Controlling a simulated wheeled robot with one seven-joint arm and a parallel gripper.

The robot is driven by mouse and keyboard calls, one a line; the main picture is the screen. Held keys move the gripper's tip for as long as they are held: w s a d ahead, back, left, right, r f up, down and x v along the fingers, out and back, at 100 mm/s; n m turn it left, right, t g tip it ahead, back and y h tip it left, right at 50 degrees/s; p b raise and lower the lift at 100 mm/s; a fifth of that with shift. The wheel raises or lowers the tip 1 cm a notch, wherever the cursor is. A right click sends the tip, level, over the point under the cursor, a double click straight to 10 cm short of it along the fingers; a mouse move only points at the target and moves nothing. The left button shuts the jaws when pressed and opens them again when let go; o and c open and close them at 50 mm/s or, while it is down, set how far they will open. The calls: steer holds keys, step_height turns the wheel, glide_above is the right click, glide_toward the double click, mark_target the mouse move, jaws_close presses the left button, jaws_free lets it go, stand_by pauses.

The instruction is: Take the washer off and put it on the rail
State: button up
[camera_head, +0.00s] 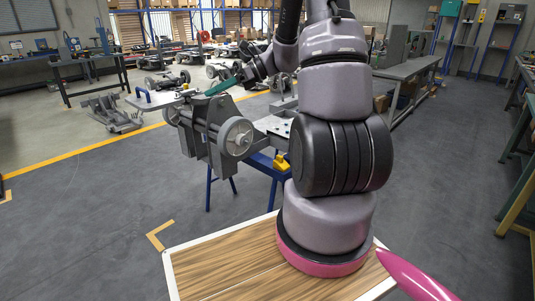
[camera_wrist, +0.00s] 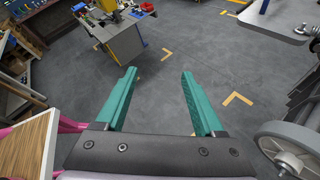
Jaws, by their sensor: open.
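My gripper (camera_wrist: 158,73) has its two teal fingers spread apart in the wrist view, with only floor between them. In the head view my gripper (camera_head: 223,87) is above a grey chassis (camera_head: 214,135) with pale wheels, and apart from it as far as I can tell. One wheel (camera_head: 236,137) faces the camera; a wheel (camera_wrist: 292,148) also shows at the lower right of the wrist view. I cannot make out the washer or identify the rail in either view. My arm hides part of the bench behind the chassis.
A blue-legged bench (camera_head: 262,162) with a yellow object (camera_head: 282,161) stands beside the chassis. More chassis (camera_head: 110,113) lie on the floor behind. In the wrist view a workbench (camera_wrist: 122,42) with coloured items stands at the upper left. Open grey floor surrounds these.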

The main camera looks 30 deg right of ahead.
steer(key=w+d+f+m+t+y, duration=0.1)
steer(key=w+d+f+m+t, duration=0.2)
steer(key=w+d+f+m, duration=0.25)
steer(key=m+t+h, duration=0.8)
steer(key=m+t, duration=0.3)
steer(key=m, duration=1)
glide_toward(247, 143)
steer(key=shift+n, duration=0.35)
steer(key=shift+x, duration=4.3)
steer(key=shift+r, duration=0.1)
